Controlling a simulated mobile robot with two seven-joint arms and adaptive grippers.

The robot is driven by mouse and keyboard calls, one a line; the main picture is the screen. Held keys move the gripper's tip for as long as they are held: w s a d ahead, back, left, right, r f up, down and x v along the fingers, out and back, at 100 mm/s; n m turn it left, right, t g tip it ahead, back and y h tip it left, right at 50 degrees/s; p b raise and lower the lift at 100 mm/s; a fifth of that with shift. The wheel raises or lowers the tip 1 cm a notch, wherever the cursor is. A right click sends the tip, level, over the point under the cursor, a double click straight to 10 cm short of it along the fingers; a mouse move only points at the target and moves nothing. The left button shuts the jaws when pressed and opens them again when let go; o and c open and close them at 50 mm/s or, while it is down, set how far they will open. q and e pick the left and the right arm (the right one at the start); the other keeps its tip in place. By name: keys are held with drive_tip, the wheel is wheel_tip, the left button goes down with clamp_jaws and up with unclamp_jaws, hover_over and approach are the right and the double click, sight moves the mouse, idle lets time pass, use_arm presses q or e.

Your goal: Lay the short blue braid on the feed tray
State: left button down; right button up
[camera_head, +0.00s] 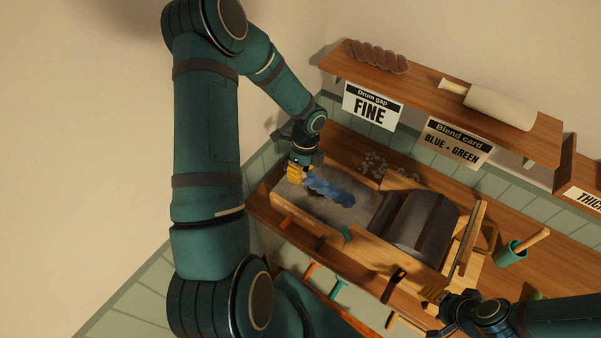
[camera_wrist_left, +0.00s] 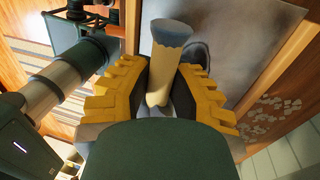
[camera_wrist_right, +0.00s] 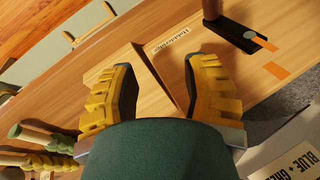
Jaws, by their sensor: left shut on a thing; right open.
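The blue braid (camera_head: 332,189) is over the grey feed tray (camera_head: 345,213) of the drum machine in the head view. A dark patch shows beside its gripped end; I cannot tell whether the braid touches the tray. My left gripper (camera_head: 303,173) is shut on the braid's left end. In the left wrist view, a pale tan piece with a blue-grey end (camera_wrist_left: 171,35) stands between my left gripper's fingers (camera_wrist_left: 160,85), with the grey tray (camera_wrist_left: 235,25) beyond. My right gripper (camera_head: 436,293) is open and empty near the bench's front. Its spread fingers (camera_wrist_right: 160,90) show in the right wrist view.
The dark drum (camera_head: 420,222) sits right of the tray. A shelf (camera_head: 440,95) above holds a brown braid (camera_head: 377,56) and a pale roller (camera_head: 500,106). A green cup (camera_head: 510,253) stands at right. Pale scraps (camera_head: 375,165) lie behind the tray.

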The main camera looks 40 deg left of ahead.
sight(299, 194)
use_arm(q)
drive_tip(key=shift+w+b+x, duration=0.25)
drive_tip(key=shift+b+x, duration=0.55)
drive_tip(key=shift+x, duration=0.3)
drive_tip(key=shift+w+b+x, duration=0.2)
drive_tip(key=shift+b+x, duration=0.55)
drive_tip(key=shift+x, duration=0.35)
drive_tip(key=shift+w+b+x, duration=0.25)
drive_tip(key=shift+b+x, duration=0.55)
drive_tip(key=shift+x, duration=0.3)
use_arm(e)
drive_tip(key=shift+f, duration=2.7)
use_arm(q)
drive_tip(key=shift+a+f, duration=0.1)
drive_tip(key=shift+f, duration=0.05)
drive_tip(key=c, duration=0.9)
unclamp_jaws()
drive_tip(key=shift+o, duration=0.2)
drive_tip(key=v, duration=1.2)
drive_tip(key=shift+s, duration=0.1)
